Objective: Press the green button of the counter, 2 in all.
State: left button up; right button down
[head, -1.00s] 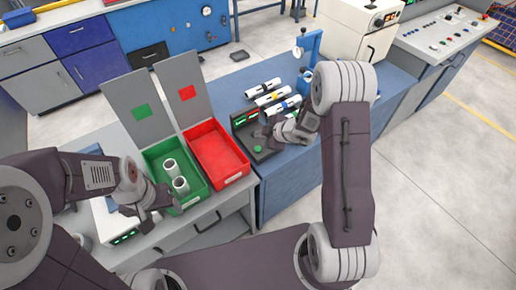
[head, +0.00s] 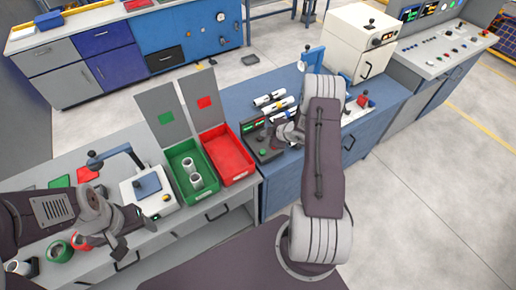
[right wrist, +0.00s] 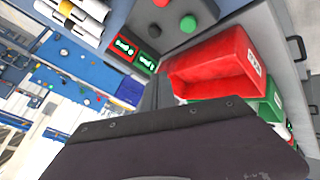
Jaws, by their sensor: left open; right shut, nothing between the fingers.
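The counter (head: 258,143) is a dark box on the blue bench, right of the red bin. Its green button (head: 263,152) is visible on its top, and also in the right wrist view (right wrist: 188,23) beside a red button (right wrist: 160,3). Two lit displays (right wrist: 134,54) stand behind them, too small to read surely. My right gripper (head: 276,142) is shut and empty, over the counter close to the green button; the right wrist view shows its fingers (right wrist: 156,92) apart from the button. My left gripper (head: 114,238) is open and empty at the left table's front.
A green bin (head: 203,199) holding white pipes and a red bin (head: 238,177) stand left of the counter. Banded pipes (head: 270,98) lie behind it. A white device (head: 165,204) and loose coloured rings (head: 60,250) are on the left table.

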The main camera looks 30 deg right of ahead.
aim_at(264, 153)
jog(key=f+b, duration=0.3)
jog(key=f, duration=0.1)
jog(key=f+b, duration=0.4)
jog(key=shift+s+a+f, duration=0.1)
jog(key=shift+s+a, duration=0.05)
jog(key=shift+a, duration=0.05)
pick_arm(q)
notch_tip(264, 153, down, 7)
jog(key=shift+a+f, duration=0.15)
jog(key=shift+f, duration=0.05)
pick_arm(e)
jog(key=shift+f, duration=0.25)
pick_arm(q)
jog(key=shift+s, duration=0.15)
pick_arm(e)
jog(key=shift+r, duration=0.1)
dwell(1.1)
pick_arm(q)
jog(key=shift+f+b, duration=0.35)
jog(key=shift+b, duration=0.2)
pick_arm(e)
jog(key=shift+f, duration=0.45)
